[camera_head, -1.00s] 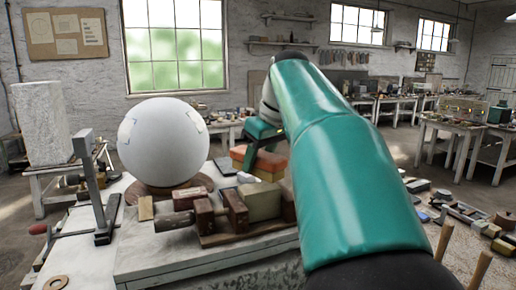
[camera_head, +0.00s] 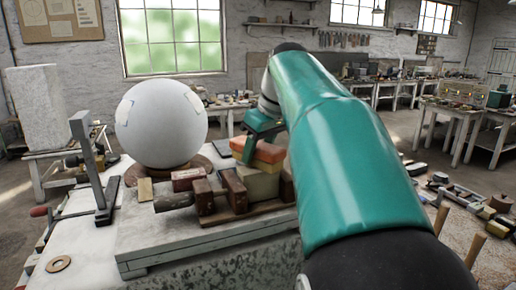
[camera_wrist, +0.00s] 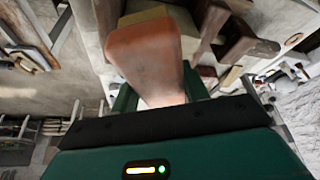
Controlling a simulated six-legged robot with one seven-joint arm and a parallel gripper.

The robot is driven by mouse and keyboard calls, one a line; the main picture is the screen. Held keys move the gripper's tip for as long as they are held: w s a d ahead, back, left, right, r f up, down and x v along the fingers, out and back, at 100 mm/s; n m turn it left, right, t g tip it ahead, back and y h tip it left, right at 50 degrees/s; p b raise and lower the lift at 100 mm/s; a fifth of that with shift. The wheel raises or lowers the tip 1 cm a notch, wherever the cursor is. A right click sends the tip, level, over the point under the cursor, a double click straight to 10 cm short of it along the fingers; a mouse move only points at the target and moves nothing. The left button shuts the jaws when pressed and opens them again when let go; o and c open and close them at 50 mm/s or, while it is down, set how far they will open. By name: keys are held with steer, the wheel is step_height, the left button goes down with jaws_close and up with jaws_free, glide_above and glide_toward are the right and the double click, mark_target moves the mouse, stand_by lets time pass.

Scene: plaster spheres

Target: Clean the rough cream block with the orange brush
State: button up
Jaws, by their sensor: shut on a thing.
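The rough cream block (camera_head: 260,186) sits between the dark wooden jaws of a clamp (camera_head: 232,190) on the pale slab. My gripper (camera_head: 263,140) is shut on the orange brush (camera_head: 267,152), its teal fingers on either side of it. The brush is over the top of the block; I cannot tell whether they touch. In the wrist view the orange brush (camera_wrist: 146,52) points away from my gripper (camera_wrist: 160,95) and covers most of the block. My arm hides the right end of the clamp in the head view.
A large white sphere (camera_head: 161,131) rests on a round wooden base left of the clamp. A red box (camera_head: 187,179) lies behind the clamp. A grey upright gauge (camera_head: 88,160) stands at the left.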

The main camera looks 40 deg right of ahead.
steer(key=shift+f, duration=0.35)
steer(key=shift+s, duration=0.1)
steer(key=shift+s+d, duration=0.2)
steer(key=shift+s, duration=0.85)
steer(key=shift+w, duration=0.1)
steer(key=shift+w+a, duration=0.2)
steer(key=shift+w, duration=0.85)
steer(key=shift+w+a, duration=0.2)
steer(key=shift+w, duration=0.85)
steer(key=shift+s, duration=0.1)
stand_by(0.5)
